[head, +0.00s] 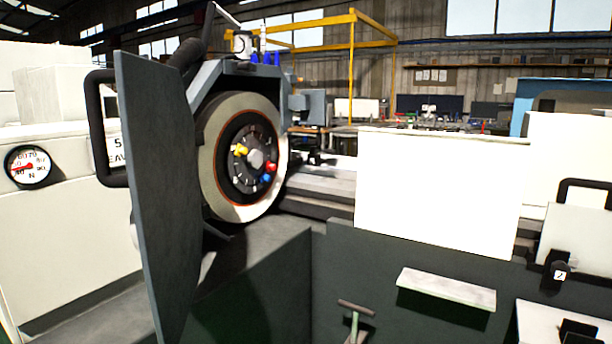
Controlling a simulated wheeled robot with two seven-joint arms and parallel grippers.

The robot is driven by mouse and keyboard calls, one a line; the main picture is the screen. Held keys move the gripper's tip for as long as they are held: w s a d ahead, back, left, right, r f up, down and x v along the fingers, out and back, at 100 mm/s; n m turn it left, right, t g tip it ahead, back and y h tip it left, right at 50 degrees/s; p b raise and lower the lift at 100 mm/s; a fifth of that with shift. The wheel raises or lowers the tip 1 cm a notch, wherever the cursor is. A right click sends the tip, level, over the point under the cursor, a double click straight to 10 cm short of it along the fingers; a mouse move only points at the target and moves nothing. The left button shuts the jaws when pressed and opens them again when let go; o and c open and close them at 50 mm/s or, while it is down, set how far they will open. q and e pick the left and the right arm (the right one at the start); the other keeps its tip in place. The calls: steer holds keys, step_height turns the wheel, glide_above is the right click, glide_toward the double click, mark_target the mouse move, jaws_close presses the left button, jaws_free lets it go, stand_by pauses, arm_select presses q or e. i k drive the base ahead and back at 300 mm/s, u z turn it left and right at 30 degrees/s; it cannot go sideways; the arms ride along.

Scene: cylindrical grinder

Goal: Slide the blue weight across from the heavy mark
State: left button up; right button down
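The grinding wheel (217,180) is a pale disc with a dark round hub (240,172) in its middle, facing me at an angle. Three coloured weights sit on the hub's face around a grey centre knob (256,159). The blue weight (265,180) is at the lower right, just below the red weight (271,167). The yellow weight (239,149) is at the upper left. Small pale marks ring the hub, too small to read, so I cannot tell which is the heavy mark. Neither of my grippers is in view.
An open dark guard door (160,190) with a black handle (100,128) stands left of the wheel. A dial gauge (28,166) is at far left. A white panel (438,195) stands right of the wheel. Free space lies in front of the wheel.

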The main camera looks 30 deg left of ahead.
mark_target(264, 177)
steer(key=u, duration=0.55)
steer(key=i, duration=1.3)
steer(key=u, duration=0.95)
steer(key=i, duration=0.45)
steer(key=z, duration=0.1)
